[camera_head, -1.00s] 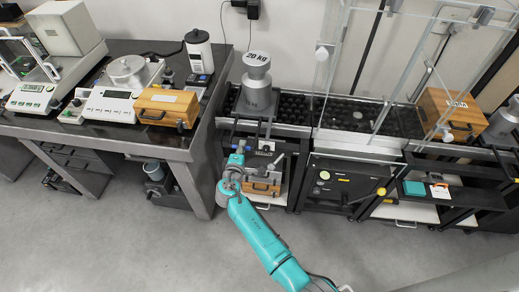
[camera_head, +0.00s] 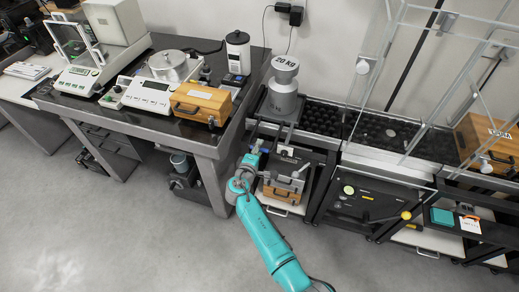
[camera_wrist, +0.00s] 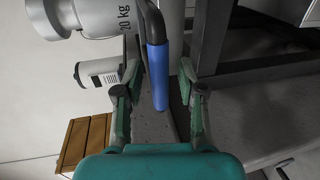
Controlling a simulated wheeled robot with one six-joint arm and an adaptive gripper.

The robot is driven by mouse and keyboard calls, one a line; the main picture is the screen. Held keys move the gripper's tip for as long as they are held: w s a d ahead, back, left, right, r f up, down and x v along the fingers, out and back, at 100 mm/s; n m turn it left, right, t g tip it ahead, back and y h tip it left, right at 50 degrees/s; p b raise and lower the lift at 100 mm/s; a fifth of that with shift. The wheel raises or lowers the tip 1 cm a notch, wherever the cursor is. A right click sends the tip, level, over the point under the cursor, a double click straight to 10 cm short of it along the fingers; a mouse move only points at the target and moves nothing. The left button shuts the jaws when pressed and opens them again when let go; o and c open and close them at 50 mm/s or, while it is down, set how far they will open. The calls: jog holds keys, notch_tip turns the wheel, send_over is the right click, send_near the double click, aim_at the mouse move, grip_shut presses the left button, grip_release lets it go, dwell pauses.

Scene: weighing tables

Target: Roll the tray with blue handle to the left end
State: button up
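The 20 kg weight (camera_head: 284,92) stands upright on the tray (camera_head: 263,106), at the left end of the dark roller bench. The weight also shows at the top of the wrist view (camera_wrist: 92,14). The tray's blue handle (camera_wrist: 157,78) hangs from a dark bar in the wrist view. My gripper (camera_wrist: 160,84) has its two fingers apart, one on each side of the blue handle, with small gaps visible. In the head view my gripper (camera_head: 258,147) is at the bench's front left, below the weight, and the handle is hard to make out there.
A steel table (camera_head: 215,140) with balances and a wooden case (camera_head: 201,103) stands close on the left, with a narrow gap to the bench. A glass enclosure (camera_head: 430,80) covers the bench's right part. Open floor lies in front.

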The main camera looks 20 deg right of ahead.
jog(key=shift+s, duration=0.1)
jog(key=v, duration=1.2)
dwell(0.4)
